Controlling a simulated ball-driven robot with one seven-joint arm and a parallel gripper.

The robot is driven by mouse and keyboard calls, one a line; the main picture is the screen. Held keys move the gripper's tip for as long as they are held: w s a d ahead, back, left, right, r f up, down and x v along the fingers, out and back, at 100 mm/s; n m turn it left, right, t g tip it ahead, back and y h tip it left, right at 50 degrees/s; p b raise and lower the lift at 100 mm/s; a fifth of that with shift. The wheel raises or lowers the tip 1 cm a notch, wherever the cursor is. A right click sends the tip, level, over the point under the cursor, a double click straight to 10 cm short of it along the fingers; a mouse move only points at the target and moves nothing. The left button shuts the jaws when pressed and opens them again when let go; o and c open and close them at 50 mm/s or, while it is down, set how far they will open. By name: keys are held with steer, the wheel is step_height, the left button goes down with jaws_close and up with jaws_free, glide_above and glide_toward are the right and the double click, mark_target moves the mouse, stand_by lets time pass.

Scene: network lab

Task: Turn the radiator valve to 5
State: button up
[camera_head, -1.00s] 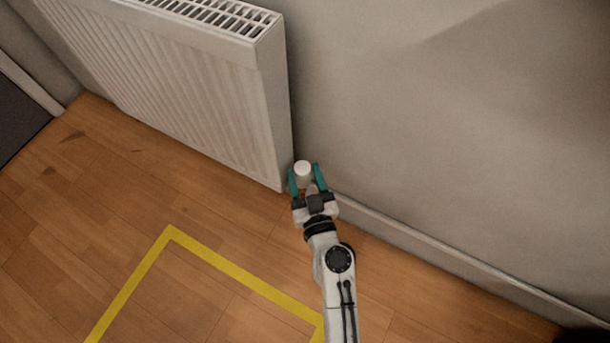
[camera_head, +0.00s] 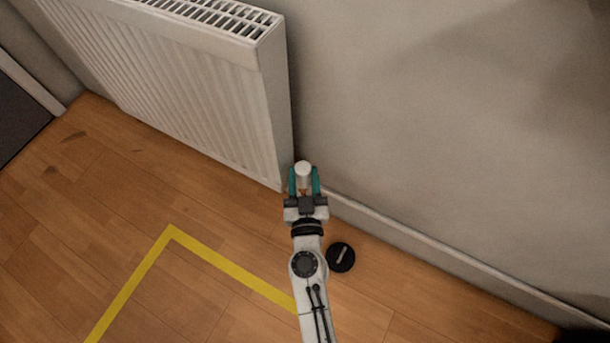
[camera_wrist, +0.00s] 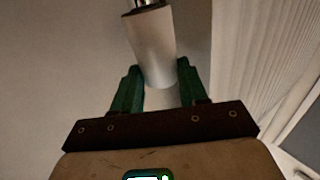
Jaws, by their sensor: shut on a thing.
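The white radiator valve (camera_head: 303,168) is a small cylinder knob beside the lower right corner of the white radiator (camera_head: 190,85). My gripper (camera_head: 304,182) has its teal fingers on either side of the valve and is shut on it. In the wrist view the pale valve (camera_wrist: 151,48) runs down between the green fingers of my gripper (camera_wrist: 159,92). No number or mark on the valve is readable in either view.
A grey wall (camera_head: 440,120) with a skirting board (camera_head: 420,240) stands behind and right of the valve. A black round object (camera_head: 341,257) lies on the wooden floor right of my arm. Yellow tape (camera_head: 125,285) marks the floor at left; the floor there is clear.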

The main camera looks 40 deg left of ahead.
steer(key=m+t+h+p, duration=0.2)
steer(key=shift+s+a+r+h+p, duration=0.2)
steer(key=shift+a+h+p, duration=0.1)
steer(key=shift+p, duration=0.05)
steer(key=m+t+h, duration=0.1)
steer(key=m+h+p, duration=0.1)
steer(key=shift+a+f+t+h, duration=0.15)
steer(key=shift+t+h, duration=0.25)
steer(key=shift+s+f+m+t+h, duration=0.1)
steer(key=shift+m+t+h, duration=0.3)
steer(key=shift+m+h, duration=0.45)
steer(key=shift+h, duration=0.35)
steer(key=o, duration=1.1)
steer(key=shift+c, duration=0.2)
steer(key=shift+n, duration=0.25)
